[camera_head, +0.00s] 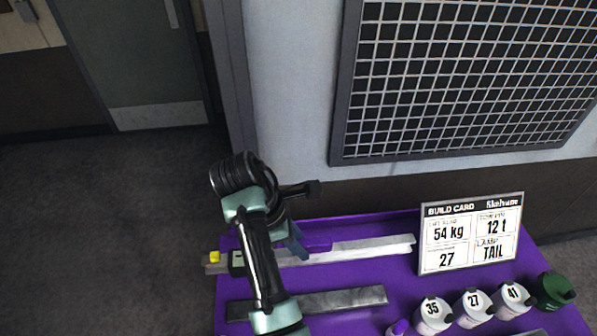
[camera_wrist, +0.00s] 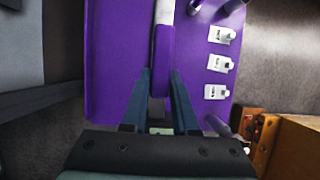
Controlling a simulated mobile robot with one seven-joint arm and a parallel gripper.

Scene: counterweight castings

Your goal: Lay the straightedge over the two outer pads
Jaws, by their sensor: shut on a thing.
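A long pale metal bar with a purple grip (camera_head: 318,243), which looks like the straightedge (camera_head: 375,246), runs left to right across the back of the purple table. My gripper (camera_head: 298,247) is shut on it near the purple grip. In the wrist view my gripper (camera_wrist: 162,75) has the bar between its two fingers, and the purple grip (camera_wrist: 164,48) extends beyond the fingertips. I cannot tell whether the bar rests on the table or is slightly raised. My arm hides part of it. I cannot identify the two outer pads in either view.
A dark grey flat bar (camera_head: 345,299) lies nearer the front of the purple table (camera_head: 400,275). White containers marked 35 (camera_head: 433,313), 27 (camera_head: 473,305) and 41 (camera_head: 512,297) stand at right, beside a green one (camera_head: 553,290). A build card (camera_head: 471,234) stands behind them.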

